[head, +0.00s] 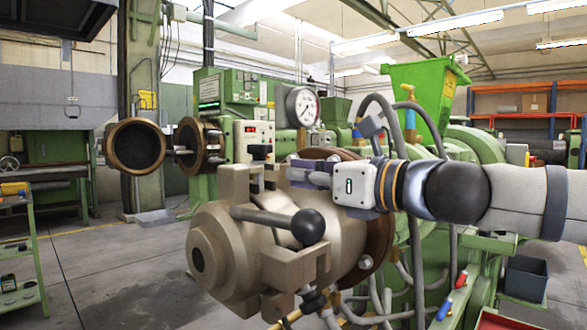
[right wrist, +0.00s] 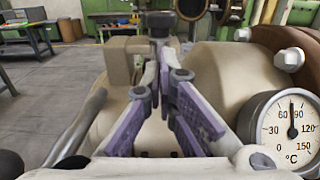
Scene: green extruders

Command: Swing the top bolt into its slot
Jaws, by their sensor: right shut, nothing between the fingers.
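The bronze-grey extruder head (head: 215,240) fills the lower middle of the head view. Blocky slotted lugs (head: 236,182) stand on its top, and a beige lug block also shows in the right wrist view (right wrist: 122,62). A grey bar with a black ball end (head: 308,226) crosses the front of the head. I cannot clearly tell the top bolt from the lugs and my fingers. My right gripper (head: 290,172) comes in from the right over the head's top, its fingers by the lugs. Its purple-padded fingers (right wrist: 161,62) are shut and empty. My left gripper is not in view.
A pressure gauge (head: 302,107) stands behind the head, and a temperature dial (right wrist: 293,122) sits close right in the right wrist view. Hoses (head: 385,118) and a green hopper (head: 420,90) are behind my right arm.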

